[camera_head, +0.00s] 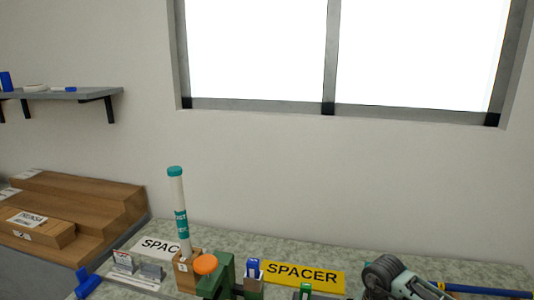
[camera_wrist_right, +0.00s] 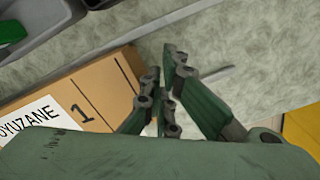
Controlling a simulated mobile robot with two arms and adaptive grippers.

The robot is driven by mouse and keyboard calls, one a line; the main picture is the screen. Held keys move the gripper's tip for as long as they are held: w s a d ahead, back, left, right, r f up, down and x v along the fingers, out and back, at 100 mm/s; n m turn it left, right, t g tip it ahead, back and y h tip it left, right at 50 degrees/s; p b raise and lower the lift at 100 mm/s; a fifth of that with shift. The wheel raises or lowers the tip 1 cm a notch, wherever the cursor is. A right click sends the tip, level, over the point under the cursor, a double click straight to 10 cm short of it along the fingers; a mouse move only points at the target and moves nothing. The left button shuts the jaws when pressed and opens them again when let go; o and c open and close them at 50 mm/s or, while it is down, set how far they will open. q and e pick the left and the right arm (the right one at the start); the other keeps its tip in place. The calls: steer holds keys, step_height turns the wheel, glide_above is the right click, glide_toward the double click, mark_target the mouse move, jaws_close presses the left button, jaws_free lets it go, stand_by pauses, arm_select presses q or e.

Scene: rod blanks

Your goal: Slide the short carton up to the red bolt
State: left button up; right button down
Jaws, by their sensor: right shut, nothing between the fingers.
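A brown carton (camera_wrist_right: 105,92) with a white label and a black "1" lies on the marbled table in the right wrist view. Its label is partly cut off, and I cannot tell if it is the short carton. My right gripper (camera_wrist_right: 168,112), with green fingers and dark joints, is shut and empty beside the carton's right end. I cannot tell whether they touch. I cannot make out a red bolt. My left gripper is not in view.
An orange disc (camera_head: 206,264) and green parts crowd the front of the table. A yellow SPACER sign (camera_head: 302,276) lies to their right, near a grey machine-like object (camera_head: 398,280) and a blue rod (camera_head: 487,291). Stepped wooden blocks (camera_head: 85,195) stand at left.

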steer(key=shift+w+a+b, duration=0.15)
steer(key=shift+w+a, duration=0.05)
steer(key=shift+a, duration=0.7)
steer(key=shift+w+a+b, duration=0.1)
steer(key=shift+w+a, duration=0.15)
steer(key=shift+a, duration=0.65)
steer(key=shift+w+a+b, duration=0.15)
steer(key=shift+w+a, duration=0.05)
steer(key=shift+a, duration=0.7)
steer(key=shift+s+d+r+p, duration=0.2)
steer(key=shift+d+r+p, duration=0.35)
steer(key=shift+d, duration=0.25)
steer(key=shift+s+d+r+p, duration=0.2)
steer(key=shift+d+r+p, duration=0.3)
steer(key=shift+d, duration=0.25)
step_height(320, 180, up, 10)
steer(key=p, duration=0.6)
steer(key=shift+p, duration=0.4)
